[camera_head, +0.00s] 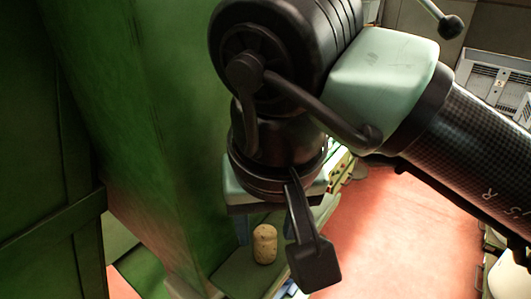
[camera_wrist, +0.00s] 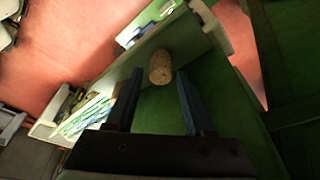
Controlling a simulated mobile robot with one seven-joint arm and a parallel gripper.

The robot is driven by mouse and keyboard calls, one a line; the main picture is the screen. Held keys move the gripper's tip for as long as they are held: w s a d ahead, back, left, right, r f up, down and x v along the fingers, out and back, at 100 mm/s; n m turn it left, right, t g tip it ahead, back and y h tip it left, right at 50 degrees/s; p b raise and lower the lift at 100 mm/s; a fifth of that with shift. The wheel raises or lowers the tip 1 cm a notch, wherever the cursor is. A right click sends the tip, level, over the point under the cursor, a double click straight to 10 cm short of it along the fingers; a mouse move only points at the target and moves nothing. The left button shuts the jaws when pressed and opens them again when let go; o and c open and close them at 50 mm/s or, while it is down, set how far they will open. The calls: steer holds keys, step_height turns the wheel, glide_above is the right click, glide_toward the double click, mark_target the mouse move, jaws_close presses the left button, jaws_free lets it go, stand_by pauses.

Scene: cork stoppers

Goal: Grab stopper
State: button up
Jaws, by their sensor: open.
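The cork stopper (camera_head: 265,244) is a short tan cylinder standing on a narrow green ledge (camera_head: 240,277) beside a tall green panel. In the wrist view the stopper (camera_wrist: 161,68) shows just beyond the fingertips, roughly centred between them. My gripper (camera_wrist: 158,75) is open and empty, with its two dark fingers on either side of the line to the stopper. In the head view, my gripper (camera_head: 262,230) hangs above and around the stopper's place, its fingers mostly hidden behind the wrist. Contact with the stopper cannot be made out.
The green panel (camera_head: 150,130) rises close to the left of the stopper. In the wrist view, a shelf with several small items (camera_wrist: 85,112) lies to the left of the ledge. The reddish floor (camera_head: 410,235) is open to the right.

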mark_target(265, 234)
steer(key=x, duration=0.3)
steer(key=shift+w+b, duration=0.2)
steer(key=shift+b, duration=0.15)
jaws_close()
steer(key=shift+s, duration=0.1)
steer(key=shift+a, duration=0.1)
